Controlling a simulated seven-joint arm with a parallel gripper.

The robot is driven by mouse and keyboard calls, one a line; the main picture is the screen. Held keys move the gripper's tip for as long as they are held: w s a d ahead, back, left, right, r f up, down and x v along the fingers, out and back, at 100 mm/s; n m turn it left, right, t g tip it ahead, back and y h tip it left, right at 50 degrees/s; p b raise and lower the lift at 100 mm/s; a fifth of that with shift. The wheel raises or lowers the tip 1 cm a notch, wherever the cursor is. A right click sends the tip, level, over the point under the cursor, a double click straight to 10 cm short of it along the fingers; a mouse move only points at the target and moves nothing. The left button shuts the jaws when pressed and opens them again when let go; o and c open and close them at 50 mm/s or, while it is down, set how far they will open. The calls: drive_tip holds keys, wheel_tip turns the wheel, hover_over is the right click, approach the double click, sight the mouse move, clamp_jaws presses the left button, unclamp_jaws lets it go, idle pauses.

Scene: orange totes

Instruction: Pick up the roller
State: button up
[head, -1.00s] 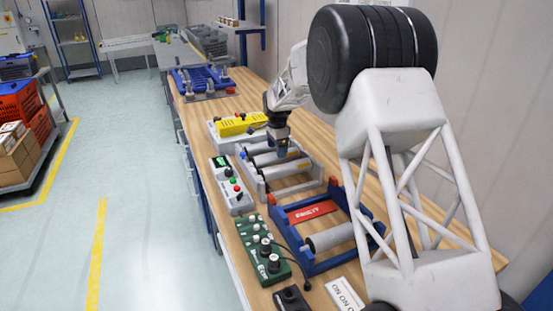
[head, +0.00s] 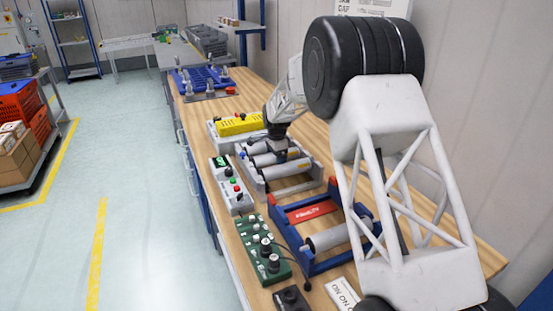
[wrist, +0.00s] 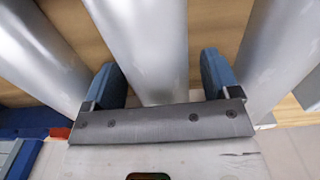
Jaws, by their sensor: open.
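Several grey rollers lie side by side in a light grey frame (head: 308,180) on the workbench. One grey roller (wrist: 146,38) runs between the two blue fingers of my gripper (wrist: 160,68) in the wrist view. The fingers are open, one on each side of it, with a visible gap on both sides. More rollers lie outside the fingers, to the left (wrist: 35,50) and right (wrist: 280,55). In the head view my gripper (head: 278,153) is low over the frame and hides part of the rollers. Whether the fingertips reach below the roller cannot be told.
A blue frame (head: 312,268) with one roller (head: 327,238) and a red label stands nearer on the wooden bench (head: 233,232). A green control box (head: 262,250), a grey button box (head: 232,190) and a yellow-topped unit (head: 240,124) stand close by. A wall runs behind.

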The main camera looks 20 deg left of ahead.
drive_tip(key=shift+c, duration=0.4)
drive_tip(key=c, duration=1.2)
drive_tip(key=shift+r, duration=0.2)
drive_tip(key=shift+r, duration=4.85)
